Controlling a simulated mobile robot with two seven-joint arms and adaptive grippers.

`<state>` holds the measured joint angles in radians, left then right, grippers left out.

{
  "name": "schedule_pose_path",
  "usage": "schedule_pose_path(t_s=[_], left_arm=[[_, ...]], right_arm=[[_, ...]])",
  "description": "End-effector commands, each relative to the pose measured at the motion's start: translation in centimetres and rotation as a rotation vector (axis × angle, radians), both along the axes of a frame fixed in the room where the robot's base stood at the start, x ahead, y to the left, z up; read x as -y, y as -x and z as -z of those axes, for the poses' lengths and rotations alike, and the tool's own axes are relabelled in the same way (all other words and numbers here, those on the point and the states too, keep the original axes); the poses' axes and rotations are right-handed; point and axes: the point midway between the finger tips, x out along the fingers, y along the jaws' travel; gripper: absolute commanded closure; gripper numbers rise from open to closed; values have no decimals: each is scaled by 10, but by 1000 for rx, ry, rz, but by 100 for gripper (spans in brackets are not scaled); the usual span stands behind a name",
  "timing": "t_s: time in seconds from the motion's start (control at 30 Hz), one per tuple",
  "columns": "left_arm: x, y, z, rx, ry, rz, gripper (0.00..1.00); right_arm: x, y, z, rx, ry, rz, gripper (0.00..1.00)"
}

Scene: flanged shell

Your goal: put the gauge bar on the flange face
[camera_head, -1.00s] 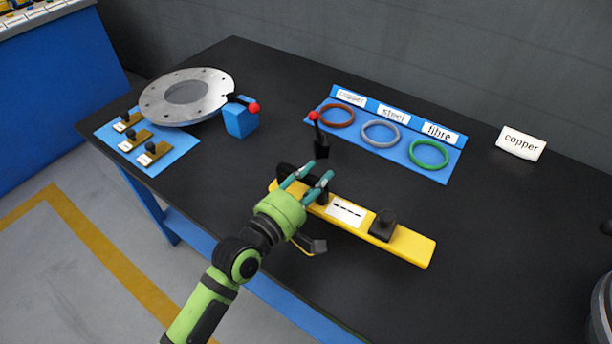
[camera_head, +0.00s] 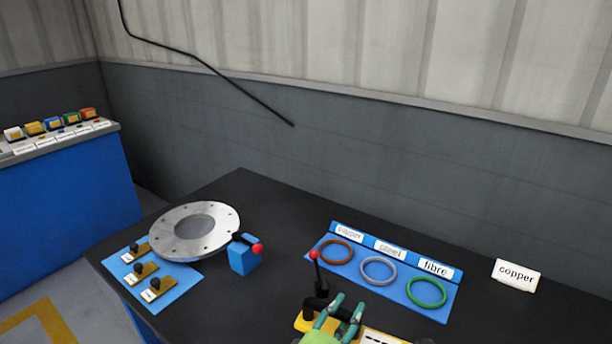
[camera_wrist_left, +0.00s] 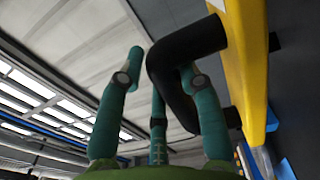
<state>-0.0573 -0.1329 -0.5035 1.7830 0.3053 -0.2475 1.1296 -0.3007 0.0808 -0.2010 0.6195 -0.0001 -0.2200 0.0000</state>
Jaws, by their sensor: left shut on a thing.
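The gauge bar is a yellow bar (camera_head: 304,322) with black handles, cut off by the bottom edge of the head view. It also shows in the left wrist view (camera_wrist_left: 249,55) along the right. My left gripper (camera_head: 343,308) has its teal fingers around one black handle (camera_wrist_left: 170,62), which the left wrist view shows between the fingertips (camera_wrist_left: 162,68). I cannot tell whether the bar is clear of the table. The flange face (camera_head: 160,236) is a grey ring with bolt holes and a central opening, at the table's left. My right gripper is out of view.
A blue block with a red-knobbed lever (camera_head: 243,258) stands right beside the flange. Another red-knobbed black lever (camera_head: 317,280) is close to the bar. A blue tray (camera_head: 452,293) holds three rings; a copper sign (camera_head: 516,275) stands right. Tagged pieces lie on a blue mat (camera_head: 185,282).

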Motion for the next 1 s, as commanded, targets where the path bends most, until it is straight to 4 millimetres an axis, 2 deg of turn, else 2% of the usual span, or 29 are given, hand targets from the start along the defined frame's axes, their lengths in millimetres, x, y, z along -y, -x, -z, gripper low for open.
schedule_pose_path(t_s=[0.03, 0.17, 0.3, 0.4, 0.5, 0.6, 0.7, 1.0], left_arm=[[-20, 4, -2, 3, 7, -46, 100], [-82, 18, -2, 4, 5, -182, 100], [-151, 42, -7, 5, 1, -331, 100], [-193, 61, -15, 7, 1, -421, 100], [-226, 78, -24, 8, 1, -490, 100], [-248, 91, -32, 8, 2, -536, 100], [-261, 100, -38, 8, 4, -563, 100], [-267, 103, -42, 9, 6, -577, 100]], right_arm=[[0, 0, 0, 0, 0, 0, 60], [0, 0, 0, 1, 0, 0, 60], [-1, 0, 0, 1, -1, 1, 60], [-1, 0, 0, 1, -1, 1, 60], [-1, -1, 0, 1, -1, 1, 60], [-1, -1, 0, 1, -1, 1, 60], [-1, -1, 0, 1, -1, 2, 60], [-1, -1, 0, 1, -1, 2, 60]])
